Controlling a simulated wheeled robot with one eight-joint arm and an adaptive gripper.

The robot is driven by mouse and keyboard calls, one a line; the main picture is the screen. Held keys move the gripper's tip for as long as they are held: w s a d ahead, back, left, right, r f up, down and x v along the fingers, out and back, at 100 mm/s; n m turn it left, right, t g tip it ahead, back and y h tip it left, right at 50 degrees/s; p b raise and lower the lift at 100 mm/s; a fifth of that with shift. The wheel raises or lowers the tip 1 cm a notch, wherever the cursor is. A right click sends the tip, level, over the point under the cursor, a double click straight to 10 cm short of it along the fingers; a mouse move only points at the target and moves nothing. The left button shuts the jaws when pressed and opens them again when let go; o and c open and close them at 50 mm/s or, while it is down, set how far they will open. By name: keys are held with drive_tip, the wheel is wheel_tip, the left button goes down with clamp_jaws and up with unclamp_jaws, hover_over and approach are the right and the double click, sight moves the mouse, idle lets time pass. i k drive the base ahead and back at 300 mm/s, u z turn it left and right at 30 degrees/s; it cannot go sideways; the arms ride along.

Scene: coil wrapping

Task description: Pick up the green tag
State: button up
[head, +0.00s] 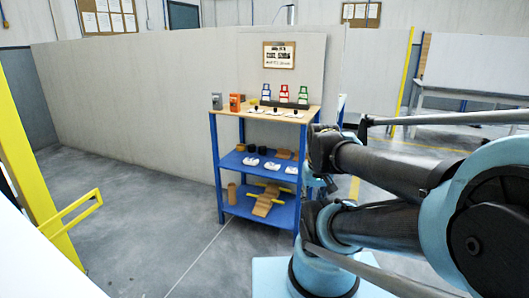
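The green tag looks unobstructed from here. My arm fills the right side of the head view, to the right of the shelf and apart from the tag. I cannot make out my gripper's fingers among the dark arm parts.
The top board (259,115) also holds a grey box (217,101), an orange box (235,102), a dark bar and white pieces with black knobs. Lower blue shelves hold rolls, white items and a brown ramp-like piece (268,200). A yellow rail (75,213) stands left; floor between is clear.

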sight(303, 97)
drive_tip(key=i, duration=1.25)
drive_tip(key=z, duration=0.8)
